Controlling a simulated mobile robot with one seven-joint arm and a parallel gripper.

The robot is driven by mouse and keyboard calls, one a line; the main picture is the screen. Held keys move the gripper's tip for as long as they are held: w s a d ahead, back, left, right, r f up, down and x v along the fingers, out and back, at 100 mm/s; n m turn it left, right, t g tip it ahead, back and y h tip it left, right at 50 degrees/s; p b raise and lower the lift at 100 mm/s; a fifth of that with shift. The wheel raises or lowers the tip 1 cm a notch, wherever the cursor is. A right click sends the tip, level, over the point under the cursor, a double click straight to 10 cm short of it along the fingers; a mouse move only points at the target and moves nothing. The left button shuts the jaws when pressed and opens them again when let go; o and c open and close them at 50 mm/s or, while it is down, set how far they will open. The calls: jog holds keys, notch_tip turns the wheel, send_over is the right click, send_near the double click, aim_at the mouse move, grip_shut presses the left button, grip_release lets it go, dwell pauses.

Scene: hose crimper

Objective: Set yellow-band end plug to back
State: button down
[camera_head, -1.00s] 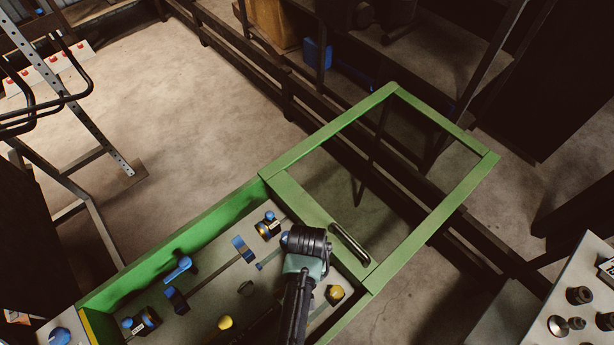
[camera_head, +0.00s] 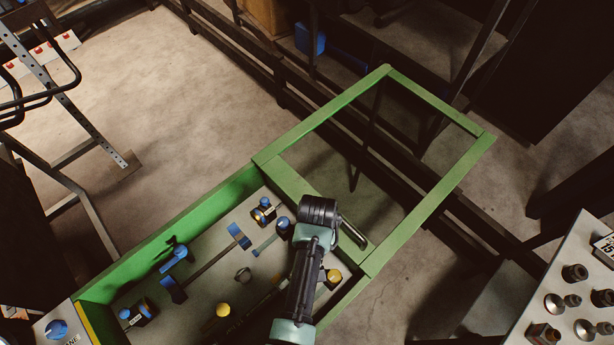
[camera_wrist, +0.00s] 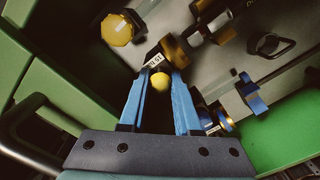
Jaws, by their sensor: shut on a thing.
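The wrist view shows my gripper (camera_wrist: 162,70) with its two blue fingers close around a small piece. This piece, the yellow-band end plug (camera_wrist: 160,82), shows a rounded yellow part between the fingers. A dark body with a brass-coloured ring and white label (camera_wrist: 154,60) is at the fingertips; I cannot tell whether it belongs to the same piece. In the head view my wrist (camera_head: 318,212) hangs over the right end of the green-walled tray (camera_head: 215,200) and hides the fingers and the held piece.
A yellow cap (camera_head: 333,278) and a yellow knob (camera_head: 222,310) are in the tray. Several blue-ended fittings, such as the double-ended rod (camera_head: 205,262), lie to the left. An open green frame (camera_head: 440,215) with a black handle adjoins the tray. A fitting panel (camera_head: 570,300) stands at right.

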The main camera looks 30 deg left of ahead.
jog(key=c, duration=0.7)
grip_release()
jog(key=shift+w+d, duration=0.1)
jog(key=shift+w, duration=0.2)
jog(key=shift+o, duration=0.2)
notch_tip(320, 180, up, 13)
jog(key=shift+b, duration=0.4)
